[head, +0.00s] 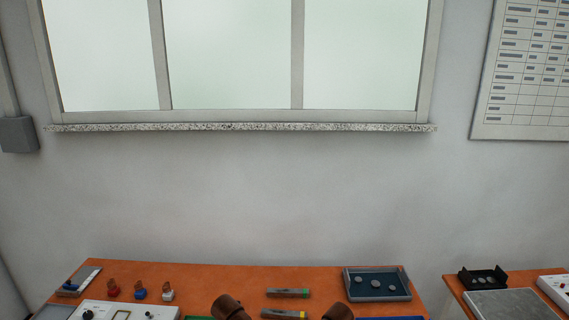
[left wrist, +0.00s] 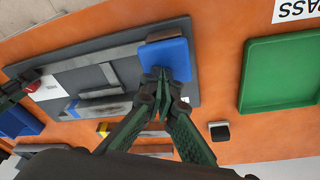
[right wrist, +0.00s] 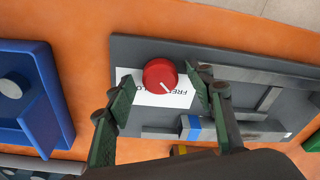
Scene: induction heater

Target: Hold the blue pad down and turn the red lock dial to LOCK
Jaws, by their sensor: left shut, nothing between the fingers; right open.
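The blue pad (left wrist: 166,58) is at one end of a dark grey plate (left wrist: 120,75) in the left wrist view. My left gripper (left wrist: 158,78) is shut and empty, its tips at the pad's near edge; whether they press on it I cannot tell. The red lock dial (right wrist: 160,74) is on the plate's other end in the right wrist view, with a white pointer line towards the lower right. A white label (right wrist: 165,98) beside it reads upside down, partly hidden. My right gripper (right wrist: 160,88) is open, its fingers on either side of the dial, apparently not touching it.
A green tray (left wrist: 247,75) and a small black-and-white block (left wrist: 219,132) lie right of the plate in the left wrist view. A blue tray (right wrist: 58,85) stands left of it in the right wrist view. The head view shows mostly wall, window and the orange table's (head: 220,275) far part.

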